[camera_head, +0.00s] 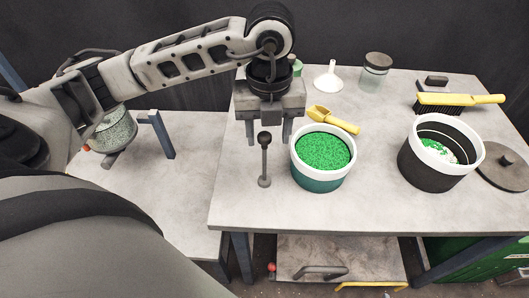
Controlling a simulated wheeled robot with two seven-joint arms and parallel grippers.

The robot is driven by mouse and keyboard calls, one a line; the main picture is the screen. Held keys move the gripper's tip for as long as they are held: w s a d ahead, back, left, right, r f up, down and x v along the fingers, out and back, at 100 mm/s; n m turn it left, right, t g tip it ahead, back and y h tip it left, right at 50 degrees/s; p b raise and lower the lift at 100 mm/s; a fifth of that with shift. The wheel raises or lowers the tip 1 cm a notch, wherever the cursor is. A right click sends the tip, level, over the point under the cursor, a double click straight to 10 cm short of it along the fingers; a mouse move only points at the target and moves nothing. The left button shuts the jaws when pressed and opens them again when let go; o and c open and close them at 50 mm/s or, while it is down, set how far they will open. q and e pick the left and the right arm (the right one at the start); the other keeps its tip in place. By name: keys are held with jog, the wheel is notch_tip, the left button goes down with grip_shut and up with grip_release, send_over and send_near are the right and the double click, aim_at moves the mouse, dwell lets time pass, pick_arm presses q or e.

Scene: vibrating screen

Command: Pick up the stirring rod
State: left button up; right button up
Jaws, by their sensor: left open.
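The stirring rod (265,161) is thin and dark, with a round knob on top. It stands upright on a small round foot near the table's left edge, just left of the pot of green granules. My left gripper (268,138) is open and empty, with its fingers pointing down above the table. I cannot tell the exact depth between knob and fingers. My right gripper is not in view.
A white-rimmed pot (320,181) of green granules stands close right of the rod, with a yellow scoop (334,119) behind it. A black pot (431,174), lid (505,171), brush (460,100), funnel (328,78) and jar (375,73) are farther off. The table (365,212) is clear in front.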

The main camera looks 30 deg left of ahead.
aim_at(264, 147)
pick_arm(q)
jog(key=f, duration=0.2)
jog(key=a+f+p, duration=0.1)
jog(key=f, duration=0.1)
jog(key=shift+s+f, duration=0.1)
jog(key=shift+s, duration=0.05)
jog(key=shift+d+f, duration=0.1)
jog(key=shift+f, duration=0.45)
jog(key=c, duration=1)
